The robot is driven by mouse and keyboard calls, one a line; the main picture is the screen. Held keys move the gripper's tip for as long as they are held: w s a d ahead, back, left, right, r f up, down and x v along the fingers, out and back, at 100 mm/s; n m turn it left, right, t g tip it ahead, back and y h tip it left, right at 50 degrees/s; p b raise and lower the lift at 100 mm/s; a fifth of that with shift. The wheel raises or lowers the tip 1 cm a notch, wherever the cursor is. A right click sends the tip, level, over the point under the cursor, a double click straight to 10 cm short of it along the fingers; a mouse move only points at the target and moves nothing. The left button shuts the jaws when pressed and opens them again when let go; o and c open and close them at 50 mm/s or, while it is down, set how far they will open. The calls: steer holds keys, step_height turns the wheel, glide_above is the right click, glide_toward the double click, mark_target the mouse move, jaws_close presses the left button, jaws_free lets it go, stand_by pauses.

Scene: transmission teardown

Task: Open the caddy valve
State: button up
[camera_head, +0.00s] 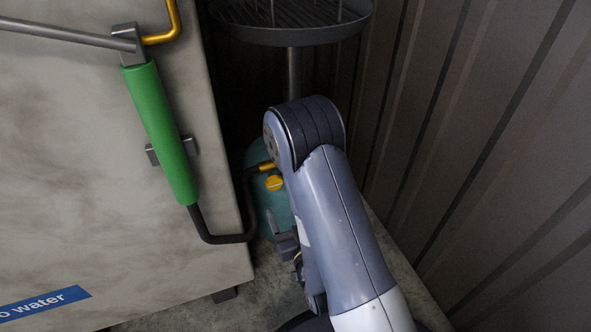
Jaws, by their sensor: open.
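A yellow valve knob (274,183), which looks like the caddy valve, sits on a teal rounded tank (252,158) low between the pale cabinet and the corrugated wall. A yellow fitting (266,166) just above it joins a black hose. My arm comes up from the lower right, bends at a dark joint and covers the tank's right side. Part of my gripper (286,243) shows below the knob, in front of the tank and apart from the knob. It is open, and I see nothing in it. Its fingertips are partly hidden and dark.
The black hose (222,239) loops from a green handle (160,130) on the cabinet (80,180) to the tank. A round grey tray (290,36) on a pole stands above and behind my arm. The corrugated wall (480,150) closes the right side, so the gap is narrow.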

mark_target(275, 185)
steer(key=b+x, duration=0.1)
steer(key=x, duration=1)
steer(key=shift+c, duration=0.5)
steer(key=shift+s, duration=0.1)
steer(key=c, duration=0.9)
